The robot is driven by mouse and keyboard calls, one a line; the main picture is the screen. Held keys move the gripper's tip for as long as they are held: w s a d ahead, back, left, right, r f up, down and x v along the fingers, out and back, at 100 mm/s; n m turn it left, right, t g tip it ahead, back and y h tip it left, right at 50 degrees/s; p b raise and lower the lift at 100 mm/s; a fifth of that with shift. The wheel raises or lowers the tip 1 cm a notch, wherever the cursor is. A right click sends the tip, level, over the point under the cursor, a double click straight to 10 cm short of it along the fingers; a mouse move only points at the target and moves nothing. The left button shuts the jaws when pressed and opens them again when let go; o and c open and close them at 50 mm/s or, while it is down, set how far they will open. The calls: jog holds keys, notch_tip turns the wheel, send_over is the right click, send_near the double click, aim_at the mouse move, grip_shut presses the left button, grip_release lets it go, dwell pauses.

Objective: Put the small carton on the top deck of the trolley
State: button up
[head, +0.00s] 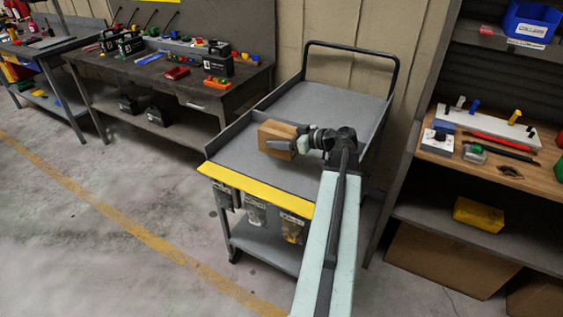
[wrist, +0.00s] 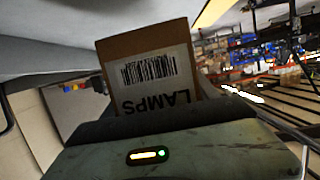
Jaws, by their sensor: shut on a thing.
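The small carton (head: 276,138) is a brown cardboard box at the end of my arm in the head view. In the wrist view the carton (wrist: 150,70) shows a white label with a barcode and the word LAMPS, upside down. My gripper (head: 292,144) is shut on the carton, over the trolley's grey top deck (head: 305,105). In the wrist view the gripper body hides the carton's near end. I cannot tell whether the carton touches the deck or hangs just above it. The trolley has a yellow front edge and a black push handle at the back.
A workbench (head: 150,75) with tools stands to the left. A shelf unit (head: 490,160) with a yellow box stands close on the right. The deck's back part is bare.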

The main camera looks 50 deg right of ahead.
jog(key=shift+f+b, duration=2.6)
jog(key=shift+f, duration=0.85)
jog(key=o, duration=1.9)
jog(key=shift+r, duration=0.1)
jog(key=shift+o, duration=0.2)
jog(key=shift+r+p, duration=0.2)
jog(key=shift+p, duration=0.1)
jog(key=p+v, duration=0.2)
jog(key=v, duration=0.5)
jog(key=shift+s, duration=0.25)
